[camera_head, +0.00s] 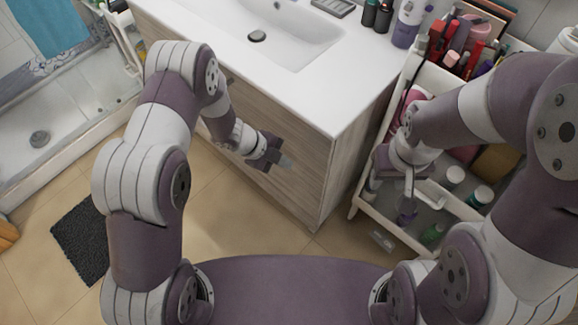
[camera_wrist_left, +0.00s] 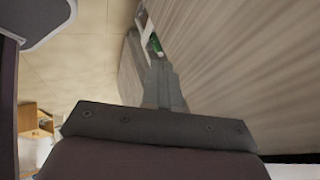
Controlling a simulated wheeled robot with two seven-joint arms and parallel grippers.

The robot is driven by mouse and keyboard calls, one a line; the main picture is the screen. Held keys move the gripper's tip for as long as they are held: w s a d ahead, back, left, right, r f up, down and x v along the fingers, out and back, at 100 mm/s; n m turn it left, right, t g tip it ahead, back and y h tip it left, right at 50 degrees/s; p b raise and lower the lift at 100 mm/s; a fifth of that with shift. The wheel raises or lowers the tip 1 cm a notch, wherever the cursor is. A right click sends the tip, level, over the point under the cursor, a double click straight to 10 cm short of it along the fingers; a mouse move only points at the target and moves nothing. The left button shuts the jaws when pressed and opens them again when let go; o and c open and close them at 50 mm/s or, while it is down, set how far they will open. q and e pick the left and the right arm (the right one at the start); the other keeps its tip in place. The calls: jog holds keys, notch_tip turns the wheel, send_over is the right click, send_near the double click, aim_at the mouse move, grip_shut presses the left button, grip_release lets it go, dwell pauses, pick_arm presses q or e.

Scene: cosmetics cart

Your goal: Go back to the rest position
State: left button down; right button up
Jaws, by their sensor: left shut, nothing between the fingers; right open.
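My left gripper (camera_head: 284,161) is shut and empty in front of the wooden side of the sink cabinet in the head view. In the left wrist view its closed fingers (camera_wrist_left: 160,85) point up past the wood-grain panel. My right gripper (camera_head: 408,195) is at the cosmetics cart (camera_head: 352,207), over its lower shelf among bottles, with its fingers partly seen.
The sink cabinet (camera_head: 300,165) with a white basin top (camera_head: 350,60) stands ahead. Several bottles and tubes fill the cart's upper shelf. A dark mat (camera_head: 80,240) lies on the tiled floor at left, beside a shower tray (camera_head: 75,110). The floor between is clear.

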pick_arm(q)
jog(key=s+a+r+n+y+p, duration=0.1)
jog(key=s+a+r+n+y, duration=0.25)
jog(key=a+n, duration=0.45)
jog(key=s+a+r+n+y, duration=0.2)
jog(key=a+r+n+y, duration=0.25)
jog(key=a+n, duration=0.35)
jog(key=s+r+n+p, duration=0.1)
jog(key=s+r+n, duration=0.7)
jog(key=r, duration=0.5)
jog(key=shift+s+d+r+n+h, duration=0.3)
jog(key=shift+s+r+h, duration=0.1)
jog(key=shift+s, duration=0.3)
pick_arm(e)
jog(key=shift+a+r, duration=0.2)
jog(key=shift+r, duration=1)
pick_arm(q)
jog(key=shift+s, duration=0.1)
pick_arm(e)
jog(key=shift+s, duration=0.15)
